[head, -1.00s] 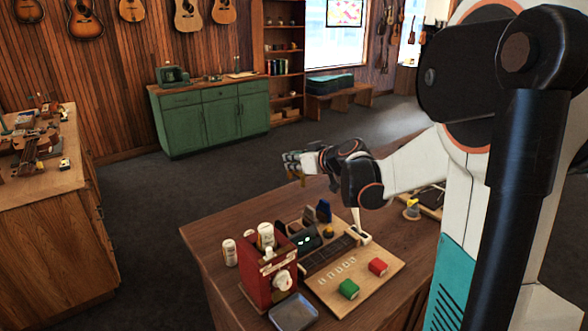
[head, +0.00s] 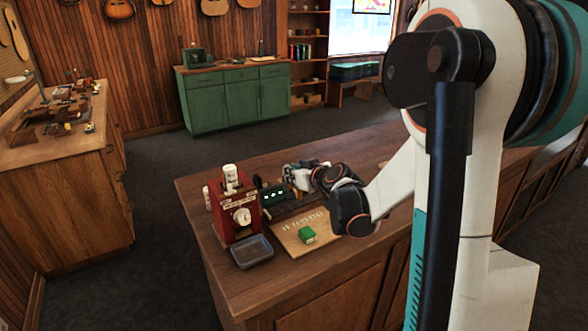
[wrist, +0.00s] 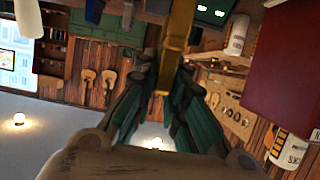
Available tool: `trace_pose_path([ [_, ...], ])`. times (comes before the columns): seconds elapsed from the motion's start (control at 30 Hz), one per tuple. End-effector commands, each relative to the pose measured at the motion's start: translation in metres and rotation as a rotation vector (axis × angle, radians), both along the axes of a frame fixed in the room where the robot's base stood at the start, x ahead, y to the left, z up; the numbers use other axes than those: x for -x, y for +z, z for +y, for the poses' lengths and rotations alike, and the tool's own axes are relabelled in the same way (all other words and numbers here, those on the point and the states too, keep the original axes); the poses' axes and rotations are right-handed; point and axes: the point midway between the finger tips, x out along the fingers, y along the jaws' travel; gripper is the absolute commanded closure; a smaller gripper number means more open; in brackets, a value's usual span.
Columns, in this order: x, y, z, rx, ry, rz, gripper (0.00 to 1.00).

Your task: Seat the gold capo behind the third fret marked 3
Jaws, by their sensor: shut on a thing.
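The gold capo (wrist: 179,38) shows in the wrist view as an upright gold bar between my teal fingers. My gripper (wrist: 168,85) is shut on it; in the head view my gripper (head: 296,177) is low over the work table, above the back of the pale board (head: 285,239). A dark fretboard strip (head: 288,212) lies on that board, partly hidden by my arm. The fret marked 3 cannot be made out. I cannot tell whether the capo touches the fretboard.
A red box with a white knob (head: 236,205) stands left of the board, with a white bottle (head: 231,178) on top. A dark device with green lights (head: 273,194) is close to my gripper.

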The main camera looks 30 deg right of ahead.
Motion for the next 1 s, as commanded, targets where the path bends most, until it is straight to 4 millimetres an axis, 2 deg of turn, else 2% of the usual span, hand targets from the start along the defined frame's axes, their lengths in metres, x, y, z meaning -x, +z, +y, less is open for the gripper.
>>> trace_pose_path([
  [0.17, 0.000, -0.010, 0.000, 0.000, 0.000, 0.000, 1.00],
  [0.6, 0.000, -0.051, 0.000, 0.000, 0.000, 0.000, 1.00],
  [1.0, 0.000, -0.056, 0.000, 0.000, 0.000, 0.000, 1.00],
])
